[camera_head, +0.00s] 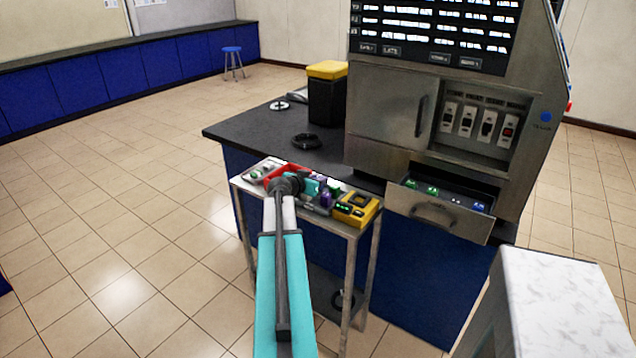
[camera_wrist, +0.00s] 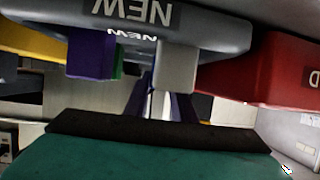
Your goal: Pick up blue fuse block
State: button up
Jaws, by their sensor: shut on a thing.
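My gripper (camera_head: 304,187) reaches down over the middle of a small metal cart. In the wrist view its teal body and black edge fill the bottom. It is shut on a small block that is mostly hidden; its colour cannot be told. A pale grey block-shaped piece (camera_wrist: 176,68) shows just past the gripper, against a grey tray (camera_wrist: 225,38) marked NEW. A purple block (camera_wrist: 92,56) and a green one (camera_wrist: 119,64) are beside it. A small blue block (camera_head: 479,206) lies in the open drawer (camera_head: 438,216) of the machine, apart from my gripper.
A red tray (camera_head: 272,177) lies at the cart's left and a yellow device (camera_head: 356,209) at its right. Green blocks (camera_head: 432,190) also lie in the drawer, which juts out at the right. A black bin with a yellow lid (camera_head: 327,70) stands on the counter. Open floor lies left.

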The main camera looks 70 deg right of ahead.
jog(key=shift+r+b, duration=0.85)
jog(key=shift+r, duration=3.95)
